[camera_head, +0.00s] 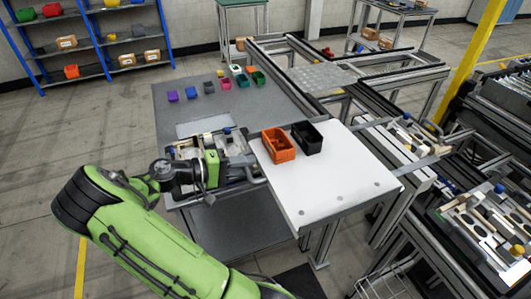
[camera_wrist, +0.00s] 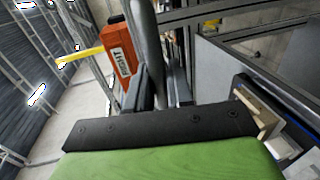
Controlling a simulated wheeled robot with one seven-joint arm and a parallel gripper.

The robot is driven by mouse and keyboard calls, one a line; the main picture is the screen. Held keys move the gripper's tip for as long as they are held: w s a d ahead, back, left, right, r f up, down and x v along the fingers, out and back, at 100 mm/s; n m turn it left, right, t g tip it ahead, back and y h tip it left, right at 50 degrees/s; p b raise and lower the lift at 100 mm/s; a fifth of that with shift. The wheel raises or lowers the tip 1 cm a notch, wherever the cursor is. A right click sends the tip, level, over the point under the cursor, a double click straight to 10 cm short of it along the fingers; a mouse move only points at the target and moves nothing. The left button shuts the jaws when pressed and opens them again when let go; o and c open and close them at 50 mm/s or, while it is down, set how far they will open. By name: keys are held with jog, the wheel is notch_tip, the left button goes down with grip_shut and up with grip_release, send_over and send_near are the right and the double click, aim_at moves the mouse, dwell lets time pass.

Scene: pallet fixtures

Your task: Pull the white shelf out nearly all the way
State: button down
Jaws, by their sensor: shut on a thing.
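The white shelf (camera_head: 340,195) is a flat panel in the middle of the head view, reaching out over the floor toward the front right. A grey bar handle (camera_head: 256,181) is at its left edge and shows as an upright bar in the wrist view (camera_wrist: 146,45). My gripper (camera_head: 246,161) comes from the left and is shut on this handle. In the wrist view, my gripper (camera_wrist: 163,90) has its dark fingers at the bar; the exact contact is partly hidden.
An orange bin (camera_head: 279,145) and a black bin (camera_head: 307,138) stand on the shelf's back part. A grey table (camera_head: 235,100) with several small coloured bins lies behind. Fixtures with metal parts (camera_head: 490,225) stand close on the right. Floor at the left is clear.

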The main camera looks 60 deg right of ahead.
jog(key=shift+f+p+v, duration=0.15)
jog(key=shift+p+v, duration=0.1)
jog(key=shift+v, duration=0.55)
jog(key=shift+f+p+v, duration=0.2)
jog(key=shift+v, duration=0.65)
jog(key=c, duration=1.1)
grip_release()
jog(key=shift+c, duration=0.2)
jog(key=p+v, duration=0.3)
jog(key=v, duration=1.3)
jog(key=shift+p, duration=0.3)
jog(key=shift+d, duration=0.15)
